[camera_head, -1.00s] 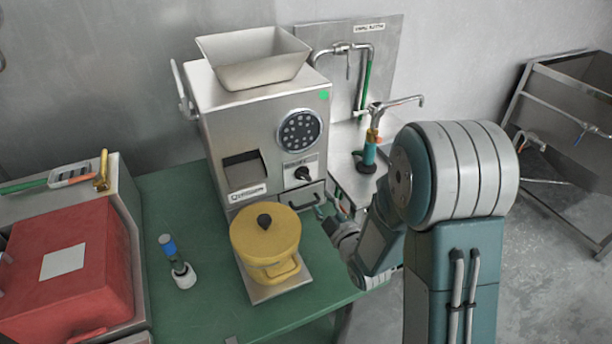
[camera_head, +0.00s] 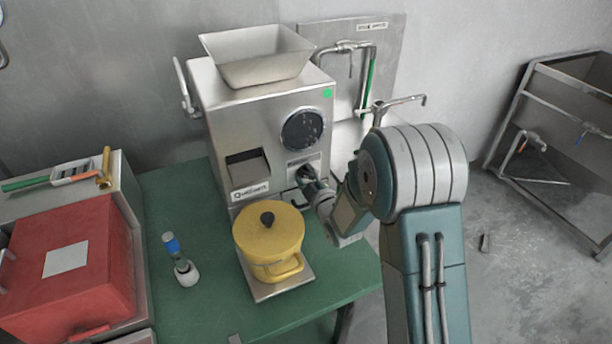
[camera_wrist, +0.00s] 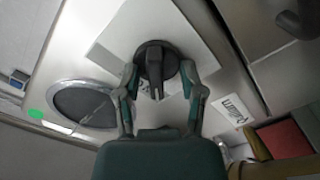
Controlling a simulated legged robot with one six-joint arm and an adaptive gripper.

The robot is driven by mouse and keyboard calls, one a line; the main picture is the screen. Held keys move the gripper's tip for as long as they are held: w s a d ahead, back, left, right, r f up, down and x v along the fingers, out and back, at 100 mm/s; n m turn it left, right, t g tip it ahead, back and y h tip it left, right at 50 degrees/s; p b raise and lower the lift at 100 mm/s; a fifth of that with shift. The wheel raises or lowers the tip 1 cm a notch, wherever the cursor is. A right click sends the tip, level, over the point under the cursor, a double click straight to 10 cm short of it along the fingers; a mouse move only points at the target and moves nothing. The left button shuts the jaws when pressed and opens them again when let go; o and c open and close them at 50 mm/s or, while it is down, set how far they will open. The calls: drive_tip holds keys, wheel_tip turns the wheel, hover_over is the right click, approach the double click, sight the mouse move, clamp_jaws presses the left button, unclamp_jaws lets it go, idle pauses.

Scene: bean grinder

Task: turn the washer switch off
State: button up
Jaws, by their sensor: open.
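The steel grinder machine (camera_head: 222,120) stands on the green table. Its black rotary switch (camera_wrist: 156,62) sits on the front panel, and in the wrist view it lies between the two fingers of my gripper (camera_wrist: 160,80). The fingers are spread on either side of the knob; I cannot tell whether they touch it. In the head view my gripper (camera_head: 308,178) is at the front panel, and it partly hides the switch. The round dark speaker-like disc (camera_head: 302,130) is above the switch, and it also shows in the wrist view (camera_wrist: 84,104).
A yellow pot (camera_head: 268,236) stands on a plate below the grinder. Taps and a pipe (camera_head: 372,75) are behind my arm. A steel sink (camera_head: 560,130) stands at the right.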

drive_tip(key=shift+d, duration=0.1)
clamp_jaws()
drive_tip(key=shift+m, duration=0.4)
drive_tip(key=m, duration=0.4)
drive_tip(key=shift+f+m, duration=0.1)
drive_tip(key=shift+m, duration=0.2)
drive_tip(key=shift+d+m, duration=0.15)
drive_tip(key=shift+m, duration=2.15)
unclamp_jaws()
